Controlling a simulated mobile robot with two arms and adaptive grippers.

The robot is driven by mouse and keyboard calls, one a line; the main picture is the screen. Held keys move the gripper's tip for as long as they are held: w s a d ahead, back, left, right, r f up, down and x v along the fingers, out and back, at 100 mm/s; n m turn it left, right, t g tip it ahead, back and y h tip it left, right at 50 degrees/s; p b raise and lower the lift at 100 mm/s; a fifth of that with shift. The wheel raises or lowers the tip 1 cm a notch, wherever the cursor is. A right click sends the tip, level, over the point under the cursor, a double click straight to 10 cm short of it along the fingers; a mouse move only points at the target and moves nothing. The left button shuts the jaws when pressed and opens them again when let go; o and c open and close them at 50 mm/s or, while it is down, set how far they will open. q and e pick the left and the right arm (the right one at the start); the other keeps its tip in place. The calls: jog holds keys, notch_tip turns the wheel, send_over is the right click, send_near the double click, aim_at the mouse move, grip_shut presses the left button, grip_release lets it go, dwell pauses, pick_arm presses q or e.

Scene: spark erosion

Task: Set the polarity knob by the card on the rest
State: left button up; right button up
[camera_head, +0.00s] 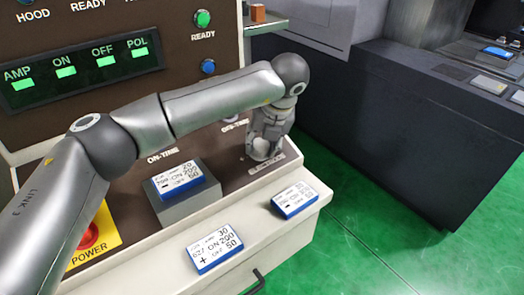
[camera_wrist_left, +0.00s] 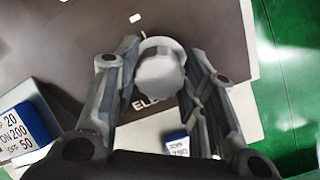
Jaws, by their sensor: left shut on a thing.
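The polarity knob is a pale round knob (camera_wrist_left: 160,76) on the brown panel, beside a label starting "ELE". It sits between the fingers of my left gripper (camera_wrist_left: 162,92), which is shut on it. In the head view my left gripper (camera_head: 264,148) points down at the panel above the "ELECTRODE" label and hides most of the knob. The card (camera_head: 178,180), blue-edged and white, lies on the grey rest (camera_head: 188,209). It shows 20, 200, 50 and a minus sign. The card also shows in the left wrist view (camera_wrist_left: 24,130). My right gripper is not in view.
A card with a plus sign (camera_head: 215,249) and another card (camera_head: 294,199) lie on the pale front ledge (camera_head: 160,275). A red power button (camera_head: 88,236) is at left. Small green displays (camera_head: 65,71) are at upper left. Green floor is clear at right.

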pick_arm(q)
jog(key=m+b, duration=0.1)
jog(key=m, duration=0.1)
jog(key=shift+f+m+b, duration=0.15)
jog(key=shift+m+b, duration=0.25)
jog(key=m+b, duration=0.1)
jog(key=m, duration=0.1)
jog(key=shift+m, duration=0.4)
jog(key=m, duration=0.3)
jog(key=shift+b, duration=0.35)
jog(key=shift+m+h, duration=0.3)
jog(key=shift+m, duration=1.7)
jog(key=o, duration=1)
jog(key=shift+d, duration=0.1)
jog(key=v, duration=1.2)
